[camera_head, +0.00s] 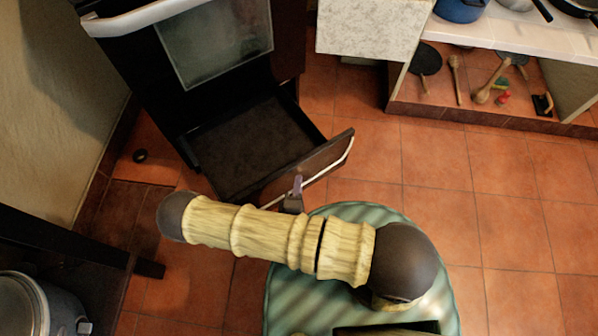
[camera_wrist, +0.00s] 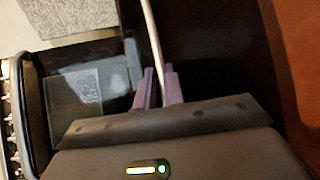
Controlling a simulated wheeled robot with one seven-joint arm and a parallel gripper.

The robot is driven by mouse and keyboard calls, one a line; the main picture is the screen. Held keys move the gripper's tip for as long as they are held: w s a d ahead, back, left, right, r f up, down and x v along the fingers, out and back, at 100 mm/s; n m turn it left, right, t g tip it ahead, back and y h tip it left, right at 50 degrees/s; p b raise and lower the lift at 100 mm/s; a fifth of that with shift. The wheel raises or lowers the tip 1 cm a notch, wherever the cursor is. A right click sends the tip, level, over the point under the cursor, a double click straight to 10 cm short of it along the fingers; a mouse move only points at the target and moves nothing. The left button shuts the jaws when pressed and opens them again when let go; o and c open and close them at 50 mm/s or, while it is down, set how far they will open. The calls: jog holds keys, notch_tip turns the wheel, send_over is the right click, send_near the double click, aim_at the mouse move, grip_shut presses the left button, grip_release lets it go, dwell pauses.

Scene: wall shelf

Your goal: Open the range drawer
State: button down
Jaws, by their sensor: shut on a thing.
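The range (camera_head: 150,80) is a black stove at the upper left with a glass oven door (camera_head: 215,40). Its bottom drawer (camera_head: 250,145) is pulled out, and its dark inside looks empty. The drawer front carries a long thin pale handle (camera_head: 325,172). My gripper (camera_head: 297,187) is at the handle, with its purple fingers partly hidden by my arm. In the wrist view, the two purple fingers (camera_wrist: 159,85) are on either side of the handle bar (camera_wrist: 153,35) and closed on it.
A low open shelf (camera_head: 440,110) with a pan and wooden utensils stands at the upper right. A dark table with a metal pot (camera_head: 25,305) is at the lower left. The tiled floor (camera_head: 480,190) on the right is clear.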

jog(key=shift+s+d, duration=0.2)
jog(key=shift+s, duration=0.05)
jog(key=c, duration=1.5)
grip_release()
